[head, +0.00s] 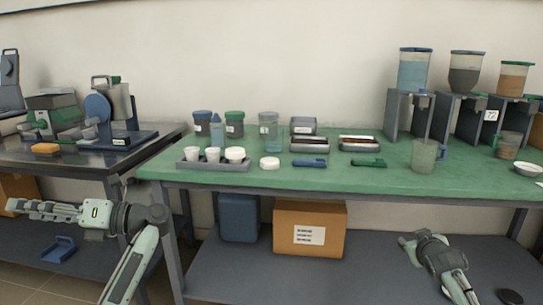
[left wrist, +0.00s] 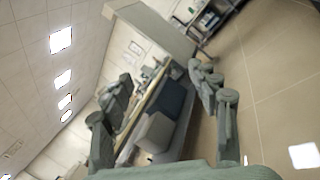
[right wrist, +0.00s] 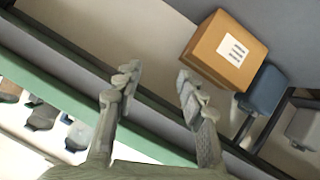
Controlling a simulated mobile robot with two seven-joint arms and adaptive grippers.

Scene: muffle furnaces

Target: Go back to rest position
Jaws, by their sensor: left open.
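My left gripper (head: 16,208) is at the far left of the head view, pointing left, in front of the dark side table and below its top. In the left wrist view its two fingers (left wrist: 160,76) stand wide apart with nothing between them. My right gripper (head: 408,240) is low in front of the green table, below its top. In the right wrist view its fingers (right wrist: 158,76) are spread and empty, with the table's front edge and lower shelf behind them.
The green table (head: 380,179) carries a tray of white cups (head: 213,165), lidded jars (head: 234,124), metal boxes and a beaker (head: 424,155). Hoppers (head: 415,69) stand at the back right. A cardboard box (head: 309,229) and a blue bin (head: 238,216) sit on the lower shelf. The dark table (head: 70,160) holds instruments.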

